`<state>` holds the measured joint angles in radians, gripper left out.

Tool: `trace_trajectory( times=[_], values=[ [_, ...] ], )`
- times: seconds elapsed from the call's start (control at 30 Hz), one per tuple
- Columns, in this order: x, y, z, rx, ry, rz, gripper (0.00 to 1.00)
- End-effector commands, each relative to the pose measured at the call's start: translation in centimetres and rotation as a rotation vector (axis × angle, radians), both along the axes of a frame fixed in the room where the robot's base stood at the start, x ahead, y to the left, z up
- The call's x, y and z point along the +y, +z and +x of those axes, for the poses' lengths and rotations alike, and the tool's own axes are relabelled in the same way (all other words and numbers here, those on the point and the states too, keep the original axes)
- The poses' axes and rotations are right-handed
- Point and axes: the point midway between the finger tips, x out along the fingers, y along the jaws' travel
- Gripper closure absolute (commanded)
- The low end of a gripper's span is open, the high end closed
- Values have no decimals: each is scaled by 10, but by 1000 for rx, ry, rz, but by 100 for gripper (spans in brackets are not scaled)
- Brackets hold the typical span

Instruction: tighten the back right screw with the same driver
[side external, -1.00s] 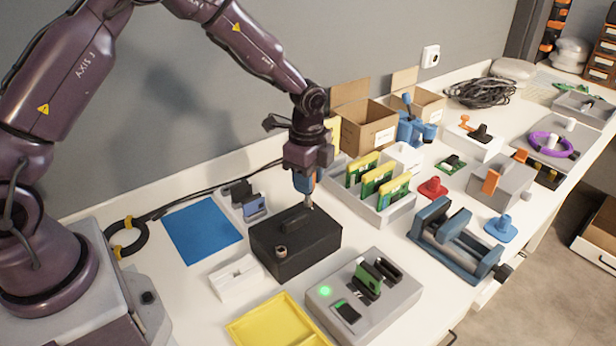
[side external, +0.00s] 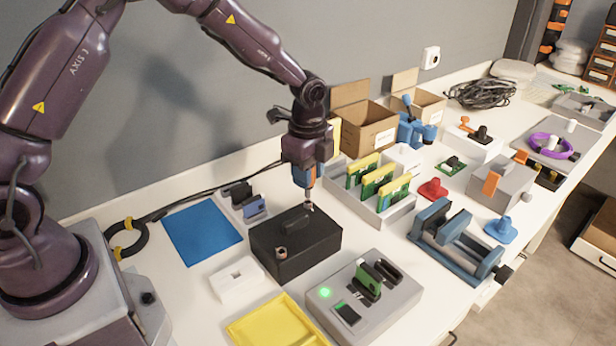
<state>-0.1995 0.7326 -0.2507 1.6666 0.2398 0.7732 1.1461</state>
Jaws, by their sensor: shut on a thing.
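My gripper (side external: 306,160) is shut on a driver (side external: 304,177) with a blue and orange handle. The driver points down, roughly upright, over the back right corner of the black box (side external: 295,258). Its metal tip is at or just above the back right screw; I cannot tell whether they touch, and the screw itself is too small to make out clearly. A copper-coloured screw or post (side external: 281,252) stands up at the front left of the box lid. A raised dark handle lies across the middle of the lid.
A white block (side external: 237,282), a yellow tray (side external: 262,325) and a grey station with a green light (side external: 378,310) stand in front of the box. A blue mat (side external: 202,233) lies left. A grey rack of green boards (side external: 402,213) stands close on the right.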

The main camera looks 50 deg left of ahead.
Motion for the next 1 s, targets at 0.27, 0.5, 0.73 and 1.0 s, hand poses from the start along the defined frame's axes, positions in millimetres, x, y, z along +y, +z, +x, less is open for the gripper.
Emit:
trace_trajectory(
  times=[0.27, 0.5, 0.73, 1.0],
  values=[
    [0, 18, 0, -2, 0, 0, 96],
    [0, 28, 0, -1, 0, -1, 96],
    [0, 29, 0, 0, -1, -1, 96],
    [0, 29, 0, 0, -1, -1, 96]
  ],
)
